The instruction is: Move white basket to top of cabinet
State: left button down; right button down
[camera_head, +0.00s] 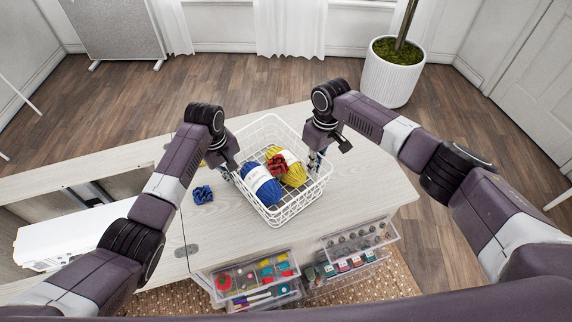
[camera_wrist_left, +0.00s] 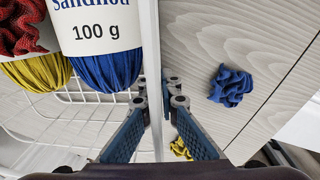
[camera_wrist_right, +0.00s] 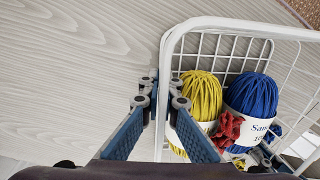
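The white basket (camera_head: 292,209) is a wire basket over the pale wood top (camera_head: 368,194), with blue, yellow and red yarn in it. I cannot tell whether its base touches the wood. My left gripper (camera_head: 229,174) is at its left rim; in the left wrist view the fingers (camera_wrist_left: 158,100) are close together on both sides of the rim (camera_wrist_left: 152,60). My right gripper (camera_head: 317,155) is at the right rim; in the right wrist view its fingers (camera_wrist_right: 160,100) close around the rim (camera_wrist_right: 164,65). Both look shut on the basket.
A blue crumpled piece (camera_head: 202,194) lies left of the basket. Clear drawers with sewing items (camera_head: 254,279) and small bottles (camera_head: 358,240) stick out at the front. A white machine-like object (camera_head: 62,238) is at the left. A potted plant (camera_head: 392,74) stands behind.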

pick_arm(q)
jog(key=c, duration=2.3)
grip_release()
jog(key=shift+a+f, duration=0.1)
jog(key=shift+a, duration=0.15)
pick_arm(e)
jog(key=c, duration=2.3)
grip_release()
jog(key=shift+d+f, duration=0.1)
jog(key=shift+d, duration=0.15)
pick_arm(q)
jog(key=shift+o, duration=0.7)
jog(key=shift+d, duration=0.15)
pick_arm(e)
jog(key=shift+o, duration=0.7)
jog(key=shift+a, duration=0.15)
